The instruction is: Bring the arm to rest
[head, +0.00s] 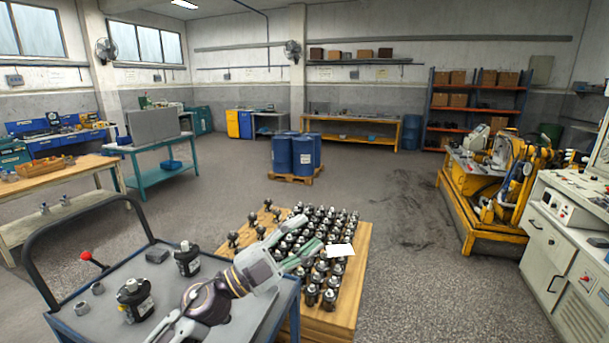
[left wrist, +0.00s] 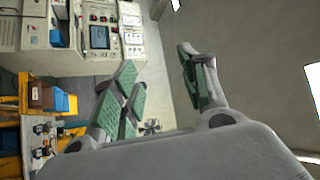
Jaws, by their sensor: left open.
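My left gripper (head: 308,232) reaches in from the lower left of the head view, over the wooden table. Its green-padded fingers are spread and nothing shows between them. In the left wrist view the same open fingers (left wrist: 156,62) stand apart with empty space between. In the head view they overlap the crowd of dark motors behind; the exact height above them is hard to tell. My right gripper is not in view.
A blue-framed cart (head: 262,318) carries two black motors (head: 188,258) and small grey parts. Many motors (head: 312,296) stand on the wooden table (head: 350,292), near a white card (head: 340,250). White cabinets (head: 560,255) stand right. Floor between is clear.

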